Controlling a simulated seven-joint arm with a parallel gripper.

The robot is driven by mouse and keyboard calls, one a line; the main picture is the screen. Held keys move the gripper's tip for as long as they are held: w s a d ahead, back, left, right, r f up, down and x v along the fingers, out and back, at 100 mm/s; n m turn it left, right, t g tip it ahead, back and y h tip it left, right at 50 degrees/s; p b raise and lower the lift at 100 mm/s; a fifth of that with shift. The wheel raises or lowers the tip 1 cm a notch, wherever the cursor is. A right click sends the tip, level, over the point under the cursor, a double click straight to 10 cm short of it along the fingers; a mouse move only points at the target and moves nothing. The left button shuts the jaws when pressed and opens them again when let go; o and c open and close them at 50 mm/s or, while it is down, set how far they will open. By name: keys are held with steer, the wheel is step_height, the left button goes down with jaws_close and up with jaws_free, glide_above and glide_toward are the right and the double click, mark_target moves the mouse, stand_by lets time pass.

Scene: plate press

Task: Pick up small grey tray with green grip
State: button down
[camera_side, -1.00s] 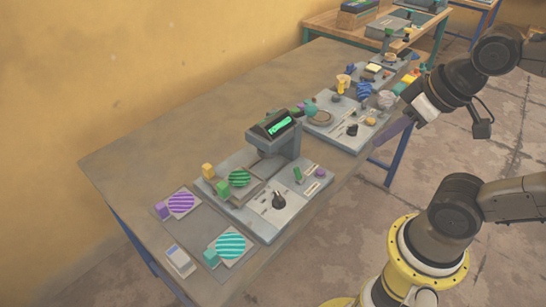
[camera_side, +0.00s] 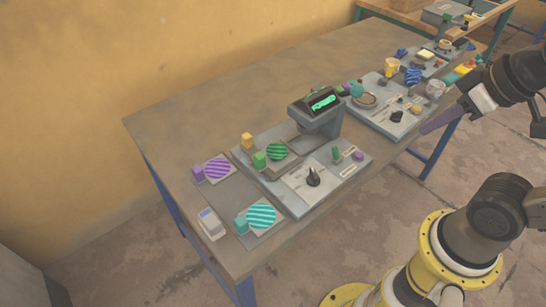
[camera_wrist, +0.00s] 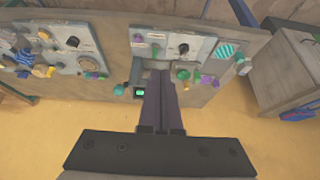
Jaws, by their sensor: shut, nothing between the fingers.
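The small grey tray (camera_side: 289,147) carries a green striped disc (camera_side: 277,152) and has a green block grip (camera_side: 260,159) on its left side in the side view. It sits at the back left of the near press panel, left of the press head. In the wrist view the green disc (camera_wrist: 183,74) is small, just right of the fingertips. My gripper (camera_side: 428,128) is shut and empty, out over the table's right edge beside the far panel, well away from the tray. It also shows in the wrist view (camera_wrist: 161,73).
The press head (camera_side: 316,107) with a lit green display stands right of the tray. A yellow block (camera_side: 247,141) is behind the grip. Purple (camera_side: 216,168) and teal (camera_side: 261,216) striped discs lie to the left and front. The back of the table is clear.

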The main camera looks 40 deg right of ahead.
stand_by(0.4)
steer(key=shift+c, duration=2.4)
jaws_free()
